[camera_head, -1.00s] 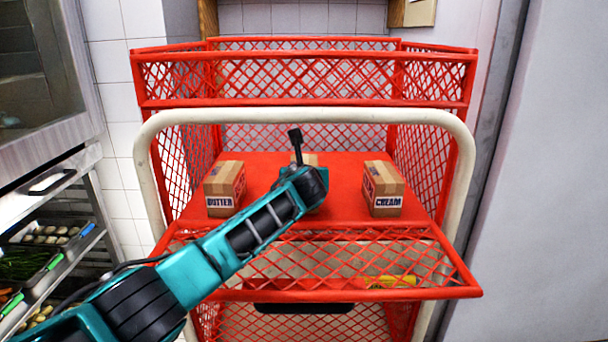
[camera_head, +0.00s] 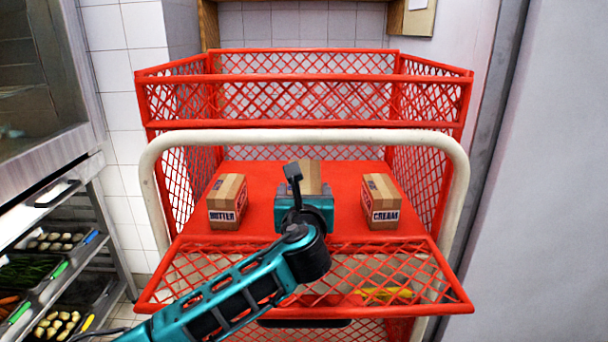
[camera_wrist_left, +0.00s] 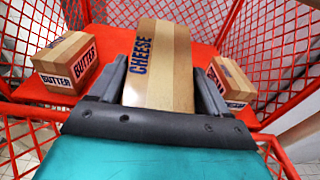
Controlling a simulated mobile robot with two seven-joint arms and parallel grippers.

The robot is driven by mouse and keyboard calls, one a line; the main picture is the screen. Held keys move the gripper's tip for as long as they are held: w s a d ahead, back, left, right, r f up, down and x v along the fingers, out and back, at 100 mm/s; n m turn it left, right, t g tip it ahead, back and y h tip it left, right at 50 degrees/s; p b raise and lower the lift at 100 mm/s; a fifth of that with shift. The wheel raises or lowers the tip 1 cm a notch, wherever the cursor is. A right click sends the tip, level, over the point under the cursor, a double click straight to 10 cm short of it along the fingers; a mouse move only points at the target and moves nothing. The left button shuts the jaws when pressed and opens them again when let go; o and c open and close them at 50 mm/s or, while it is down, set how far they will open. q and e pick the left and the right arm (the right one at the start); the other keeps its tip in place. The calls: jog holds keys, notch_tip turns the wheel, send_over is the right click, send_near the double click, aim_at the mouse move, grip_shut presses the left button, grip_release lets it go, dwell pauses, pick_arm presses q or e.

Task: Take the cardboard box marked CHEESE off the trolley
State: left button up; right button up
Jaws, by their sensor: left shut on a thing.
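The cardboard box marked CHEESE (camera_wrist_left: 160,65) is between the two fingers of my left gripper (camera_wrist_left: 162,95), which is shut on it. In the head view the CHEESE box (camera_head: 308,175) shows just behind my left gripper (camera_head: 304,190), which hides its lower part. The red trolley (camera_head: 305,245) has a red shelf with mesh sides and a lowered mesh front flap. Whether the box still touches the shelf cannot be told. My right gripper is not in view.
The BUTTER box (camera_head: 227,201) stands left of my gripper and the CREAM box (camera_head: 381,202) right of it. A pale tube frame (camera_head: 305,138) arches over the front opening. Shelves with food trays (camera_head: 50,270) stand at the left.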

pick_arm(q)
jog(key=s+r+g+p, duration=0.3)
jog(key=s+p, duration=0.5)
jog(key=s, duration=0.5)
jog(key=shift+r, duration=0.6)
